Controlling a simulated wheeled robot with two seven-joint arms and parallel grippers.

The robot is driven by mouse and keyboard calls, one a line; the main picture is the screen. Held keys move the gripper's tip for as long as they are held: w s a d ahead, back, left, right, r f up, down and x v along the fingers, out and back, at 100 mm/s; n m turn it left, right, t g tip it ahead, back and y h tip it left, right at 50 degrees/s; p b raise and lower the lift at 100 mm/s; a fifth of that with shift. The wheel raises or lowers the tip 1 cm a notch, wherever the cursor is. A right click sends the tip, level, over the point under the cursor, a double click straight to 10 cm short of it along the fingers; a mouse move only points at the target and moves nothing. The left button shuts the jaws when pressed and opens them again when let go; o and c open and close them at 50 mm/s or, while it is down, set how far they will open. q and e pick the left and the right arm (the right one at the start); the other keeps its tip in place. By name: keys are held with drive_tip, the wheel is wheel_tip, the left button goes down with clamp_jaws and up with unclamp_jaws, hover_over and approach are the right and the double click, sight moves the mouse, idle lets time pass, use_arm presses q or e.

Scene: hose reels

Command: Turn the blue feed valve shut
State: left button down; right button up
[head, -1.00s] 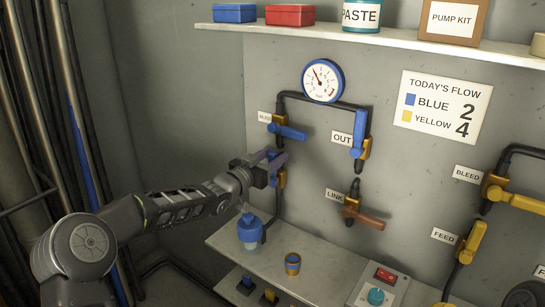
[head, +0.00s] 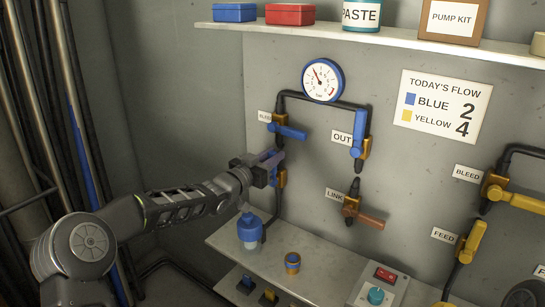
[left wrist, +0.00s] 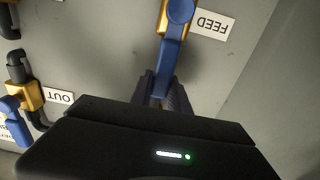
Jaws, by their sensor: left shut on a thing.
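The blue feed valve has a brass body (head: 281,179) on the back wall, below the blue bleed valve. Its blue handle (left wrist: 172,55) runs down the left wrist view from the round pivot, beside the upside-down FEED label (left wrist: 212,24). My left gripper (left wrist: 164,98) is shut on the handle's free end, with a dark finger on either side. In the head view my left gripper (head: 275,163) covers most of this handle. My right gripper is not in view.
The blue bleed valve (head: 288,131) is just above my gripper. The blue OUT valve (head: 358,146) and brown LINK handle (head: 371,221) are to the right. A gauge (head: 323,80) hangs above.

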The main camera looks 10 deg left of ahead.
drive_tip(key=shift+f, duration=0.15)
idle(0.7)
